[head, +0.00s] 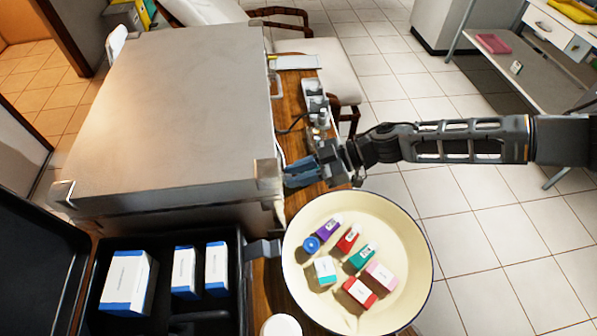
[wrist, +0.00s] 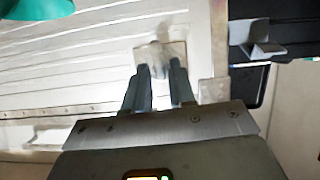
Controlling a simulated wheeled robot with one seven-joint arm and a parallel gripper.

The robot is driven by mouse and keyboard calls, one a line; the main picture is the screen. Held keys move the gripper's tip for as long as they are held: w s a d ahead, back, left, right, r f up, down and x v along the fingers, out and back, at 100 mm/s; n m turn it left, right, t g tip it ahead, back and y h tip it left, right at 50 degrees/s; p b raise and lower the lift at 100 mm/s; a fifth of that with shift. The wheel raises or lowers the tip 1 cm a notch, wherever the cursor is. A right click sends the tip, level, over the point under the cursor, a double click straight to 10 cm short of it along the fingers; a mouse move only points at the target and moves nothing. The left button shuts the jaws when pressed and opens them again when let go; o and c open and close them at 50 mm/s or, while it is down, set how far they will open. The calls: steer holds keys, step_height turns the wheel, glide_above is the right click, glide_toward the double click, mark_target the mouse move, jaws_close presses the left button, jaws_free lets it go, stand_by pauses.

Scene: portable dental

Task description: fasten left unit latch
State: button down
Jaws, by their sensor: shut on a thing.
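The dental unit is a large grey metal case (head: 175,95) with its lid down, at the left of the head view. My gripper (head: 298,174) is at the right side of the case, near its front corner. In the wrist view my gripper (wrist: 158,70) points at the pale, ribbed case side (wrist: 75,65). A small metal latch (wrist: 158,52) sits between and just beyond the fingertips, and the jaws are shut on it. The head view hides the latch behind my gripper. I cannot tell whether the latch is fastened.
A cream round basin (head: 415,250) with several small coloured boxes stands in front of my gripper. A black open case (head: 150,245) with white-blue boxes lies at the front left. Small instruments (head: 315,95) lie on the wooden table behind my gripper.

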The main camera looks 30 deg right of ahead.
steer(key=n+t+b, duration=0.2)
steer(key=n+b, duration=0.1)
steer(key=n, duration=0.1)
steer(key=n+t+b, duration=0.2)
steer(key=n+b, duration=0.2)
steer(key=n+t+b, duration=0.3)
steer(key=n+b, duration=0.1)
steer(key=n, duration=0.1)
steer(key=shift+s+a+f, duration=0.25)
steer(key=shift+s, duration=0.05)
stand_by(0.3)
steer(key=shift+b, duration=0.35)
steer(key=shift+r, duration=0.1)
steer(key=c, duration=1.2)
jaws_free()
steer(key=shift+a, duration=0.1)
steer(key=shift+o, duration=0.2)
steer(key=b+v, duration=0.1)
steer(key=v, duration=0.6)
steer(key=shift+s+d, duration=0.2)
steer(key=shift+d, duration=0.2)
